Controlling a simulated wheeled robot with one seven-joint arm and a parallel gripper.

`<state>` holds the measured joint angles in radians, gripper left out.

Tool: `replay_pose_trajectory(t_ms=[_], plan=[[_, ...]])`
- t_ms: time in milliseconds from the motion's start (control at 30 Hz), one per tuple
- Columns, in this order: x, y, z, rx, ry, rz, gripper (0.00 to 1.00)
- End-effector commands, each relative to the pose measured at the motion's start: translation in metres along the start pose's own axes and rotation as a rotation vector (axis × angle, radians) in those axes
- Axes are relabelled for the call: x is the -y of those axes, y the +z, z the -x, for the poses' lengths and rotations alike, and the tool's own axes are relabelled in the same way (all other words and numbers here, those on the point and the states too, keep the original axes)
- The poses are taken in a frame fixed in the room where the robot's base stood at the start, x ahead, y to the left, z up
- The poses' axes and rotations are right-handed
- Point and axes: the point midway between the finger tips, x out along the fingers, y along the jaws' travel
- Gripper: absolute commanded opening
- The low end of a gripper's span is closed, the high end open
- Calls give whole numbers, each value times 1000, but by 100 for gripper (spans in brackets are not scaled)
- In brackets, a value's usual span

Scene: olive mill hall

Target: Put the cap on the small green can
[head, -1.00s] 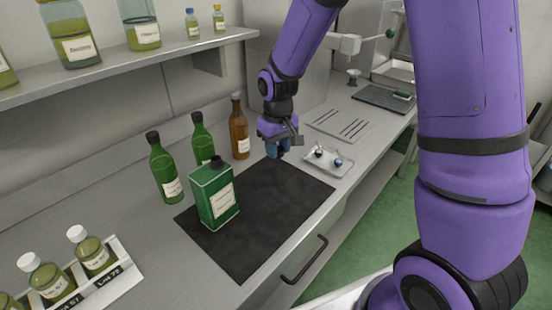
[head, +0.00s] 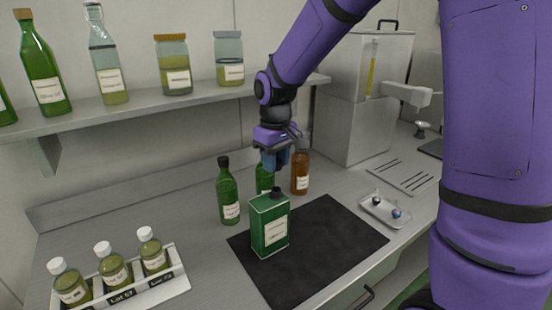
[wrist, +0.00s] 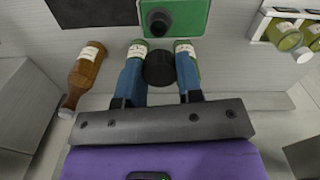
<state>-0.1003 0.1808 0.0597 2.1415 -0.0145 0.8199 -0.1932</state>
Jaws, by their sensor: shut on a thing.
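The small green can (head: 270,232) stands upright on a black mat, with a pale label and a dark neck (head: 277,190) on top. The wrist view shows its green top (wrist: 190,18) and black round neck (wrist: 158,20) at the upper edge. My gripper (head: 275,163) is raised just behind and above the can, in front of the green bottles. In the wrist view its blue fingers (wrist: 160,84) are shut on a round black cap (wrist: 160,66). The cap is apart from the neck in that view. In the head view the fingers hide the cap.
Two green bottles (head: 229,198) and a brown bottle (head: 300,173) stand close behind the can. A shelf (head: 150,120) with glassware hangs above. A rack of capped sample bottles (head: 150,292) stands left, a small tray (head: 372,210) right. The mat (head: 330,240) is clear right of the can.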

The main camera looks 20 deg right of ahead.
Motion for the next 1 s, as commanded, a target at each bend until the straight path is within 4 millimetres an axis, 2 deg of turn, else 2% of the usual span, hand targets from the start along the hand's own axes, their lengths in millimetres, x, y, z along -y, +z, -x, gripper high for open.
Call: replay_pose_trajectory(t_ms=[633,1000], plan=[[0,0,-44,1,0,0,16],[0,0,-53,-1,0,0,16]])
